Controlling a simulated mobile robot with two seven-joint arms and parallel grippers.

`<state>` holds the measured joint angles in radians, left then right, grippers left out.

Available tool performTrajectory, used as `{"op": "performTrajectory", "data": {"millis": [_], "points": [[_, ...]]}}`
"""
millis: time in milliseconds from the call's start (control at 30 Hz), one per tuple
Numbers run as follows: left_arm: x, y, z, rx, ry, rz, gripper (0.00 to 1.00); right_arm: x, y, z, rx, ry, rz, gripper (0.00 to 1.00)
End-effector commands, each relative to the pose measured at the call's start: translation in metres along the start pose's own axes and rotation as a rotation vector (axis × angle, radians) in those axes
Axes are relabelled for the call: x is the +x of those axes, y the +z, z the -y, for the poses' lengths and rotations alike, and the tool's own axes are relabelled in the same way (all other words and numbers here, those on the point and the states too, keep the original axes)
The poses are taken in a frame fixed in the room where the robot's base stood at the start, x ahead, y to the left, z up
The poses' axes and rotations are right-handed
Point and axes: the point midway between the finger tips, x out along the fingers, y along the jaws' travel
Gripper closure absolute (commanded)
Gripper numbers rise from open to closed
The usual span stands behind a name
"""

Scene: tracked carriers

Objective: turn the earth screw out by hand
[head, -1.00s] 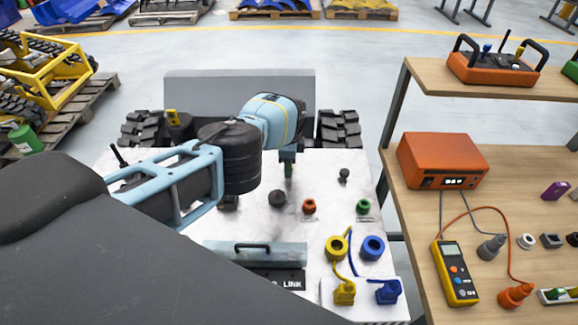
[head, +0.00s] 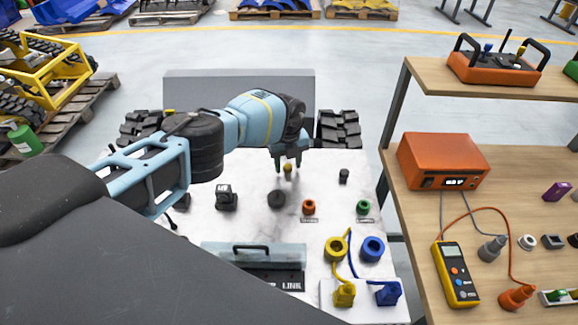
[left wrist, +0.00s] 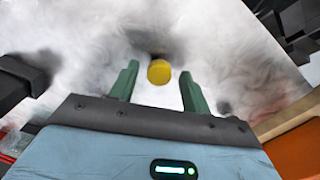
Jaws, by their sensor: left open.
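A small brass-yellow round screw head (head: 288,168), which I take to be the earth screw, stands on the white-grey top of the carrier (head: 240,176). My left gripper (head: 287,161) is over it with its fingers apart, one on each side. In the left wrist view the yellow head (left wrist: 159,71) shows between the two green fingers of the gripper (left wrist: 158,78), with a gap to both. I cannot tell how far down the fingertips reach beside it. My right gripper is not in view.
On the carrier top are a dark knob (head: 276,199), an orange socket (head: 309,207), a green socket (head: 363,207), a small black switch (head: 344,176) and a handled cover (head: 265,253). Yellow (head: 344,294) and blue (head: 387,293) plugs lie in front. A wooden bench (head: 400,205) stands at right.

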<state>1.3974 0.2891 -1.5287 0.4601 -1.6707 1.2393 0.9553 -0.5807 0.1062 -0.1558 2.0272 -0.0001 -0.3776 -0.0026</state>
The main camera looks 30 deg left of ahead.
Motion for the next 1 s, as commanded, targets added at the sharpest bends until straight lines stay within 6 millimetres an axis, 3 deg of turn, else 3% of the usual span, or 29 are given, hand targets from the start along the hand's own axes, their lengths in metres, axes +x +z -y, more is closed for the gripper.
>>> {"op": "performTrajectory", "data": {"millis": [300,567,1000], "points": [[0.004,-0.001,-0.001,0.488,0.003,-0.004,0.53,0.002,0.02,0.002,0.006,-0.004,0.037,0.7],[0.002,0.0,-0.001,0.573,0.001,-0.002,0.53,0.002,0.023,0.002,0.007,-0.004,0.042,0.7],[0.006,0.0,-0.001,1.283,0.002,-0.006,0.53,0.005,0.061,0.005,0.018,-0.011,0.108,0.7]]}}
